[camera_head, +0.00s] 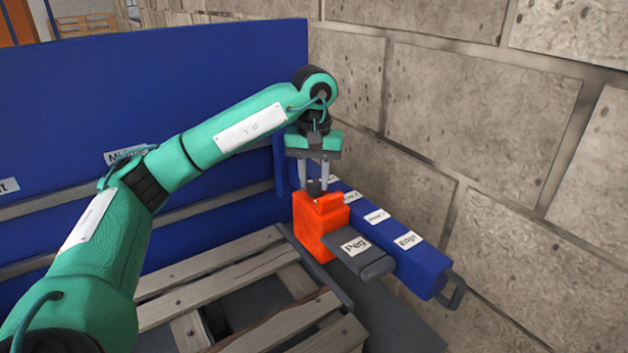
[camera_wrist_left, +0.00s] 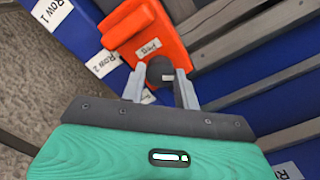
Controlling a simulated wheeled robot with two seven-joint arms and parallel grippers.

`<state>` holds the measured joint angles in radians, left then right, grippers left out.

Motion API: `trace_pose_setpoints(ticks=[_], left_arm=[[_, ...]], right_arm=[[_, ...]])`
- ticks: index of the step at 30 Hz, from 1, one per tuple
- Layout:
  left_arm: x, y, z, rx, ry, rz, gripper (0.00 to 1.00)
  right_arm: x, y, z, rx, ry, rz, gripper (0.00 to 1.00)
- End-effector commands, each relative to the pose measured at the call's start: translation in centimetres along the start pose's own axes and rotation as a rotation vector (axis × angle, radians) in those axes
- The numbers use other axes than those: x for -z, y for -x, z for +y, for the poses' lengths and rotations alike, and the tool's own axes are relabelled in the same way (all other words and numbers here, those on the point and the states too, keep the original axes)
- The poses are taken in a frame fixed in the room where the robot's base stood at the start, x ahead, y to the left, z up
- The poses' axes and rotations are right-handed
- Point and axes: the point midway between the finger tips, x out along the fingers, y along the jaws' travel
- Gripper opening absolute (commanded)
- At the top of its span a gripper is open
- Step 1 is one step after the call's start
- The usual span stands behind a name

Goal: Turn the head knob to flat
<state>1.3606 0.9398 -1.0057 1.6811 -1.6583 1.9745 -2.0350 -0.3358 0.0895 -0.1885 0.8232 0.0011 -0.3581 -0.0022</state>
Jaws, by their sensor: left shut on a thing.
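The orange head (camera_head: 312,232) sits on a blue beam (camera_head: 421,270) beside the brick wall. Its small dark knob (camera_head: 315,187) is on top, partly hidden by my fingers. My left gripper (camera_head: 314,183) points down from above and is shut on the knob. In the left wrist view the round dark knob (camera_wrist_left: 160,70) lies between the two grey fingertips, beside the orange head (camera_wrist_left: 158,32). A small white label on the head is too small to read surely. The knob's setting cannot be told. My right gripper is not in view.
A dark block labelled "Peg" (camera_head: 362,253) juts from the orange head towards the front. The beam carries white labels, one reading "Edge" (camera_head: 408,240), and a handle (camera_head: 453,291) at its near end. A wooden pallet (camera_head: 215,280) lies left, before a blue panel (camera_head: 60,120).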

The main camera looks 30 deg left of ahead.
Motion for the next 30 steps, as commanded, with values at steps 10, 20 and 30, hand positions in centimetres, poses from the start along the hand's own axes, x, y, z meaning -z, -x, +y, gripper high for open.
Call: trace_pose_setpoints(ticks=[10,20,30], left_arm=[[0.0,0.0,0.0,-0.002,-0.328,0.002,0.08],[0.0,0.1,0.0,-0.002,-0.621,0.002,0.08],[0.0,0.1,0.1,-0.002,-0.818,0.003,0.08]], right_arm=[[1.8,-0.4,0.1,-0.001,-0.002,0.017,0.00],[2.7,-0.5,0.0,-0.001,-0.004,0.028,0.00],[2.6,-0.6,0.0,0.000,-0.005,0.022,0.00]])
